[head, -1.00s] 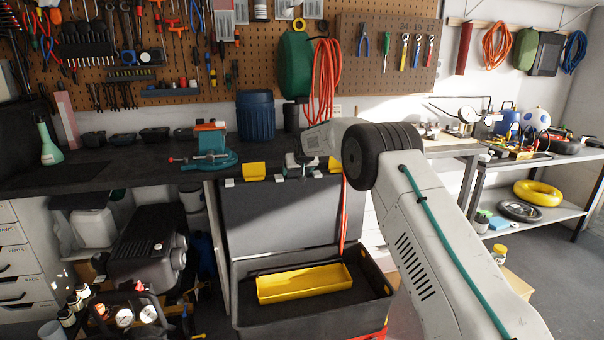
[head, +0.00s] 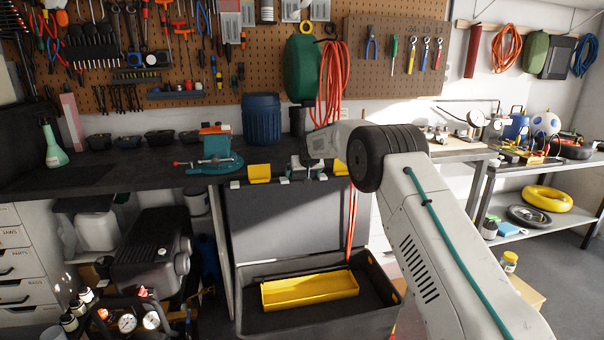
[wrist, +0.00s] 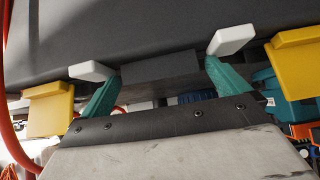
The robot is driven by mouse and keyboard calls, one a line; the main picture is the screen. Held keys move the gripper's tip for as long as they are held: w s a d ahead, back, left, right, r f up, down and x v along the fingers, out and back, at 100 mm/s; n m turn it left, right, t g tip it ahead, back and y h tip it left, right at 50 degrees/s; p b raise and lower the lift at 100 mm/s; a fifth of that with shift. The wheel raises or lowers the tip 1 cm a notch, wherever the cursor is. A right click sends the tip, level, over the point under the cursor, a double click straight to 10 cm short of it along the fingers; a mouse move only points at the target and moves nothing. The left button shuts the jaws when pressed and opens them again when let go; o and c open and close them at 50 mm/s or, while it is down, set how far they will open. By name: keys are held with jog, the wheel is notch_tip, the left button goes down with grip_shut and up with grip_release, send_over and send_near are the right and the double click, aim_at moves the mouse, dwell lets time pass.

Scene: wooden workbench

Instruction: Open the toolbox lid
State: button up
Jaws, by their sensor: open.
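The toolbox (head: 318,323) is a dark open box on the floor in front of the bench, with a yellow tray (head: 312,290) inside. Its grey lid (head: 285,222) stands upright at the back of the box, close to the bench front. Yellow latches (head: 258,173) and small white blocks sit along the lid's upper edge. My gripper (head: 306,167) is at that edge. In the wrist view, the teal fingers of my gripper (wrist: 163,86) are spread apart below a dark handle-like bar (wrist: 160,66). I cannot tell whether they touch it. The lid's grey face (wrist: 180,28) fills the view above.
A teal vise (head: 215,152) and a blue bin (head: 262,117) stand on the workbench (head: 100,172) behind the lid. A red hose (head: 352,215) hangs beside my arm. A compressor (head: 150,250) stands left of the toolbox.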

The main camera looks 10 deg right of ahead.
jog(key=v, duration=0.7)
jog(key=shift+s+r, duration=0.25)
jog(key=shift+r, duration=0.05)
jog(key=shift+a, duration=0.1)
jog(key=s+f+g, duration=0.4)
jog(key=s+f, duration=0.2)
jog(key=s, duration=0.5)
jog(key=s+d+r+g, duration=0.1)
jog(key=s+r, duration=0.3)
jog(key=s, duration=1.5)
jog(key=s+d+r+g, duration=0.1)
jog(key=s+r, duration=0.3)
jog(key=s, duration=1.6)
jog(key=s+d+r+g, duration=0.1)
jog(key=s+r, duration=0.4)
jog(key=s, duration=1.5)
jog(key=shift+r, duration=0.1)
